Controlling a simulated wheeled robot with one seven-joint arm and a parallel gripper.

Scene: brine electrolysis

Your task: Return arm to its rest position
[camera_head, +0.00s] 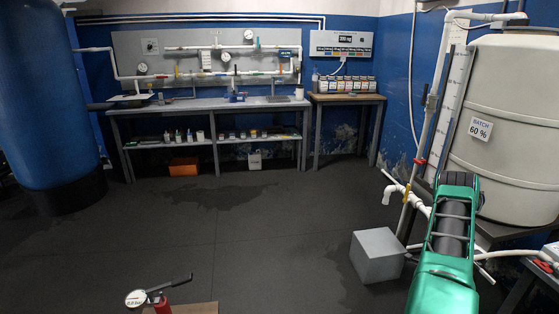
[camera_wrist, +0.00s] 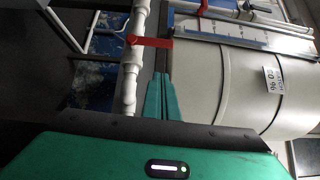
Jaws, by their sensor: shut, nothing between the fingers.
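My green arm (camera_head: 447,245) reaches up from the bottom right of the head view, in front of the white pipework and the tank. My gripper (camera_wrist: 162,78) shows in the wrist view, its two green fingers closed side by side with nothing held. The fingers point toward a white pipe (camera_wrist: 131,88) and a red valve handle (camera_wrist: 150,42); I cannot tell the gap between them. The fingertips cannot be made out in the head view.
A cream tank (camera_head: 512,125) labelled "BATCH 60 %" stands at the right. A grey block (camera_head: 378,256) sits on the floor left of my arm. A red pump with a gauge (camera_head: 136,298) is at the bottom. Workbenches (camera_head: 205,104) line the back wall. The middle floor is clear.

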